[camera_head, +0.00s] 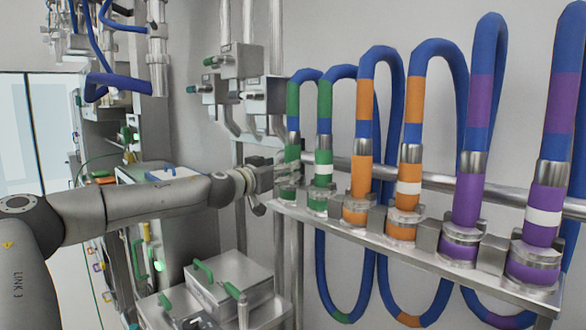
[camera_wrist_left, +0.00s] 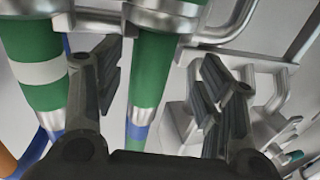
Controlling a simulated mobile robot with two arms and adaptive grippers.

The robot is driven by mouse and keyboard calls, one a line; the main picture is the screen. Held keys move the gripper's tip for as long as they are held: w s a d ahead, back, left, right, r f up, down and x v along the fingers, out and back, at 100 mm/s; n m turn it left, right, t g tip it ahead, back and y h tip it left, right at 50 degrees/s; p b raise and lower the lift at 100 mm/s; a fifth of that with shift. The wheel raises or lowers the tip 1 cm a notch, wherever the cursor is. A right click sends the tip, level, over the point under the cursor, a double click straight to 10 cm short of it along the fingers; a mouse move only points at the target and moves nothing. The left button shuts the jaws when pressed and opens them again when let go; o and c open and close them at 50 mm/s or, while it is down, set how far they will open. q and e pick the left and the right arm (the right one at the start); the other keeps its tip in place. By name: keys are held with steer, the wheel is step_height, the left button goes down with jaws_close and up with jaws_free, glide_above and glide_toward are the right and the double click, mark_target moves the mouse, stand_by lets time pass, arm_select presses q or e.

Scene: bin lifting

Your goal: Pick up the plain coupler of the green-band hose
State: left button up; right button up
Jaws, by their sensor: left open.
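The plain green coupler (camera_head: 292,153) of the green-band hose (camera_head: 303,76) stands upright in the rack, at its left end. Beside it on the right is the green coupler with a white ring (camera_head: 323,172). My left gripper (camera_head: 280,177) is at the plain coupler, reaching it from the left. In the left wrist view, its open fingers (camera_wrist_left: 157,62) stand either side of the plain coupler (camera_wrist_left: 155,72), which lies nearer the left finger. The white-ringed coupler (camera_wrist_left: 38,75) is outside that finger, close to it. Contact cannot be told. My right gripper is out of view.
The steel rack shelf (camera_head: 400,246) also holds orange couplers (camera_head: 361,177) and purple couplers (camera_head: 464,205) to the right. A horizontal rail (camera_head: 432,182) runs behind them. Metal wall fittings (camera_head: 240,62) are above my left arm. A box with green handles (camera_head: 229,287) is below.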

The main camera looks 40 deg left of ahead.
arm_select(q)
steer(key=shift+w+d+p, duration=0.15)
steer(key=shift+w+p, duration=0.25)
steer(key=shift+w, duration=1.25)
steer(key=shift+w+a+r, duration=0.1)
steer(key=shift+w+a, duration=0.1)
steer(key=shift+w, duration=0.7)
steer(key=c, duration=1.3)
